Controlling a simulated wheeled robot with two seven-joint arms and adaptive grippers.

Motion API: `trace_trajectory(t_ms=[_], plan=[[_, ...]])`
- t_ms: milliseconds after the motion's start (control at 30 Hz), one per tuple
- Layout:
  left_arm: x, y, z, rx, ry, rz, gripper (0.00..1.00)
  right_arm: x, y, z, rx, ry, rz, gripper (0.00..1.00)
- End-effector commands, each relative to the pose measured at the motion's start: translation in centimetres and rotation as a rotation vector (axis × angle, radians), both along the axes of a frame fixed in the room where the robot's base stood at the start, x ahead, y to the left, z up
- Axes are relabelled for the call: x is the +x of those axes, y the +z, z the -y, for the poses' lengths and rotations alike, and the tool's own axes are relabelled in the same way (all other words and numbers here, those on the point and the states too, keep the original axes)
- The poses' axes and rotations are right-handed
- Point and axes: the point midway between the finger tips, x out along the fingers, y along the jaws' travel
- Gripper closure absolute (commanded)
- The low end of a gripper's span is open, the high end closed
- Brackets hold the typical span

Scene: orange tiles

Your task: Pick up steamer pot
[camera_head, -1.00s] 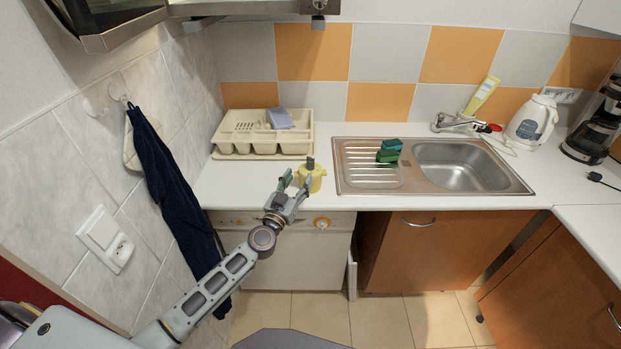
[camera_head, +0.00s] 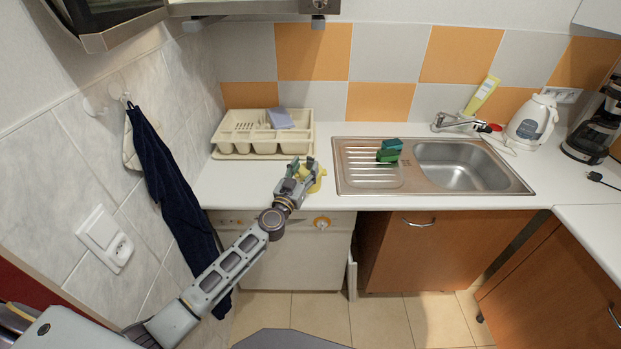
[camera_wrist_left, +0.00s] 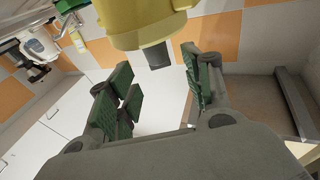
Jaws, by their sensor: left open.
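The steamer pot is a small yellow pot (camera_head: 316,182) on the white counter, left of the sink. In the head view my left gripper (camera_head: 302,169) covers much of it. In the left wrist view the yellow pot (camera_wrist_left: 140,22) fills the top middle, with a dark grey stub (camera_wrist_left: 156,55) sticking out toward the gripper. My left gripper's green-padded fingers (camera_wrist_left: 160,92) are spread apart there, with the stub just past and between their tips. I cannot tell whether a finger touches the pot. My right gripper is not in view.
A cream dish rack (camera_head: 262,148) with a blue-grey item stands behind the gripper. A dark towel (camera_head: 172,190) hangs on the left wall.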

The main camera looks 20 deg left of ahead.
Motion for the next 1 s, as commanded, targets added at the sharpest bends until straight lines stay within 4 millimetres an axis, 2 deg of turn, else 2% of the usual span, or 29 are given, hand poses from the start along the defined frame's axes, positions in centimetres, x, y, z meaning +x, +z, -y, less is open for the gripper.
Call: trace_trajectory(t_ms=[367,800,1000], plan=[[0.7,0.0,0.0,0.001,0.001,0.000,0.50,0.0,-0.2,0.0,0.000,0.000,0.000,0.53],[4.1,0.5,0.4,-0.001,0.001,0.001,0.50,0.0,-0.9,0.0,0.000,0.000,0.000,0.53],[5.0,0.7,0.5,0.000,0.001,0.000,0.50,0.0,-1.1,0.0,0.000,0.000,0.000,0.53]])
